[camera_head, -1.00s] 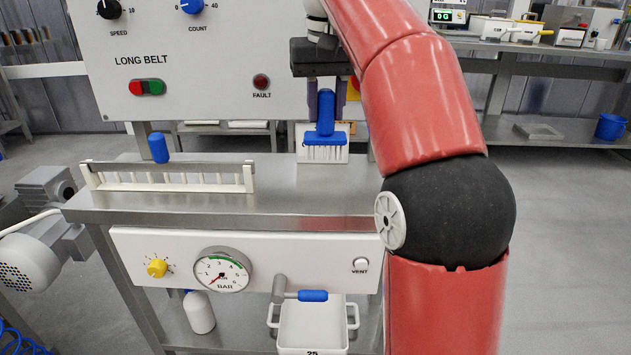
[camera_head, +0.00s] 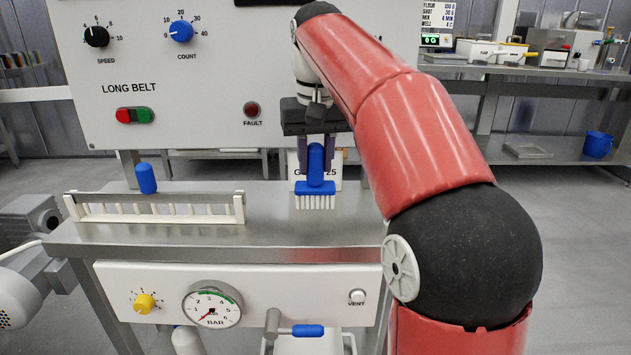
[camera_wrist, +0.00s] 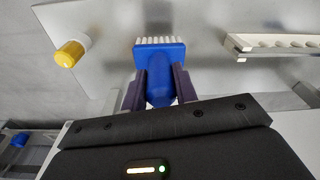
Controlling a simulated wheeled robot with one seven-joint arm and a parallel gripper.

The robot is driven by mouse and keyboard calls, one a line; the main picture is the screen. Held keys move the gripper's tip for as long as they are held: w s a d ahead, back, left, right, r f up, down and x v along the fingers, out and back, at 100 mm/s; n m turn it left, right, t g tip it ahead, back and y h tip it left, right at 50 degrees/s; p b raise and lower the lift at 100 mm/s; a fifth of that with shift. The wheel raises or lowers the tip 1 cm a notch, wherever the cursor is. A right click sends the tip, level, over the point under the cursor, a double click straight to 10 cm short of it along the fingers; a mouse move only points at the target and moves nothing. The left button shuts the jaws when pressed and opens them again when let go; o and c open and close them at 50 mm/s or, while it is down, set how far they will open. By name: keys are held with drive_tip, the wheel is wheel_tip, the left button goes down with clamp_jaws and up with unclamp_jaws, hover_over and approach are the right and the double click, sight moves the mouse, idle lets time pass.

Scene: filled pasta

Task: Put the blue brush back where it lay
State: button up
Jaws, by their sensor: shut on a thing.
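The blue brush (camera_head: 316,178) has a blue handle, a blue head and white bristles. It hangs upright with bristles down, above or at the steel bench top (camera_head: 200,232); I cannot tell whether the bristles touch it. My gripper (camera_head: 318,150) is shut on the brush handle. In the wrist view the dark fingers of my gripper (camera_wrist: 160,85) press on both sides of the handle, and the brush (camera_wrist: 160,52) points away with its white bristles at the far end.
A white slotted rack (camera_head: 155,212) stands on the bench at left, with a blue knob (camera_head: 146,178) behind it. A white card (camera_head: 328,172) is behind the brush. The control panel (camera_head: 170,80) rises behind. The bench right of the rack is largely clear.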

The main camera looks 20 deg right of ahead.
sight(311, 149)
drive_tip(key=shift+f, duration=2)
drive_tip(key=shift+f, duration=0.1)
drive_tip(key=shift+f, duration=0.15)
drive_tip(key=o, duration=1.1)
drive_tip(key=shift+c, duration=0.2)
drive_tip(key=shift+f+b, duration=0.1)
drive_tip(key=shift+b, duration=0.6)
drive_tip(key=r, duration=0.2)
drive_tip(key=r+p, duration=0.1)
drive_tip(key=r, duration=0.2)
drive_tip(key=s+a+r, duration=0.1)
drive_tip(key=r, duration=0.2)
drive_tip(key=shift+p, duration=0.35)
drive_tip(key=s+f+t, duration=0.4)
drive_tip(key=s+f, duration=1.7)
drive_tip(key=f, duration=0.1)
drive_tip(key=shift+s+d+f+n, duration=0.25)
drive_tip(key=shift+s+d+n, duration=0.05)
drive_tip(key=shift+d+n, duration=0.1)
